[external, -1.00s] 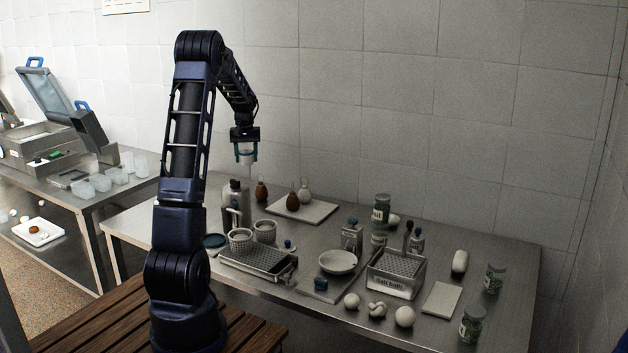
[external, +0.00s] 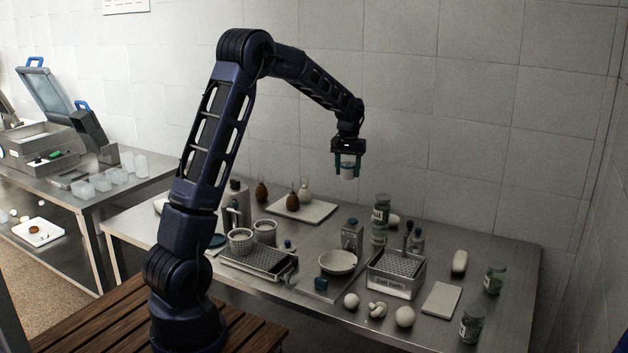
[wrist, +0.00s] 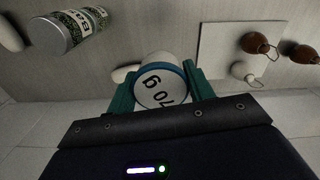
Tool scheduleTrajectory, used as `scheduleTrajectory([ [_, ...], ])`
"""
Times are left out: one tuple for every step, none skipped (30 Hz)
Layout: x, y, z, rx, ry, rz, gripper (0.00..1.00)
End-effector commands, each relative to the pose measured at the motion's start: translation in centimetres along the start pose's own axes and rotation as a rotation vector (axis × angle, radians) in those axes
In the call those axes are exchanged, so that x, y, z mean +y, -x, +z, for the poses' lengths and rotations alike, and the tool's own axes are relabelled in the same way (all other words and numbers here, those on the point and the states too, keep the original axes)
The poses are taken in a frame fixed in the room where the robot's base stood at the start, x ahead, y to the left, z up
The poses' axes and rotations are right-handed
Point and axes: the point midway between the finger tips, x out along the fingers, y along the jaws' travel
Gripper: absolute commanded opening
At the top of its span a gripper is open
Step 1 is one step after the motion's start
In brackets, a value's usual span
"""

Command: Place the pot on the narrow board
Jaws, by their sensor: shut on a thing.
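My gripper (external: 347,165) is shut on a small white pot (external: 348,174), high above the table's back half. A small, bare, pale narrow board (external: 441,300) lies at the front right of the table, to the right of and well below my gripper. It does not show in the wrist view.
A wider white board (external: 318,213) at the back holds brown and white bottles. A perforated basket (external: 397,283), a bowl (external: 338,262), white round items (external: 404,317) and green-labelled jars (external: 472,324) crowd the table.

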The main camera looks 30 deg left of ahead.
Motion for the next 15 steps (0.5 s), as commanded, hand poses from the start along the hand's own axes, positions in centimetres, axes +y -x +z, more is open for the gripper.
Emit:
scheduleTrajectory([
  [2.2, 0.0, 0.8, 0.0, -0.028, 0.0, 0.29],
  [3.4, 0.1, 1.2, 0.0, -0.043, 0.0, 0.29],
  [4.9, 0.1, 1.9, 0.0, -0.061, 0.0, 0.29],
  [6.0, 0.1, 2.3, 0.0, -0.074, 0.0, 0.29],
  [7.2, 0.1, 2.9, 0.0, -0.088, 0.0, 0.29],
  [8.6, 0.1, 3.5, 0.0, -0.105, 0.0, 0.29],
  [9.7, 0.1, 4.1, 0.0, -0.119, 0.0, 0.29],
  [10.8, 0.1, 4.6, 0.0, -0.132, 0.0, 0.29],
  [12.2, 0.2, 5.4, 0.0, -0.151, 0.0, 0.29],
  [13.3, 0.2, 6.0, 0.0, -0.165, 0.0, 0.29],
  [14.3, 0.2, 6.7, 0.0, -0.178, 0.0, 0.29],
  [15.7, 0.2, 7.5, 0.0, -0.195, 0.0, 0.29],
  [16.7, 0.2, 8.2, 0.0, -0.208, 0.0, 0.29],
  [17.7, 0.2, 8.9, 0.0, -0.222, 0.0, 0.29],
  [19.1, 0.2, 9.8, 0.0, -0.241, 0.0, 0.29],
])
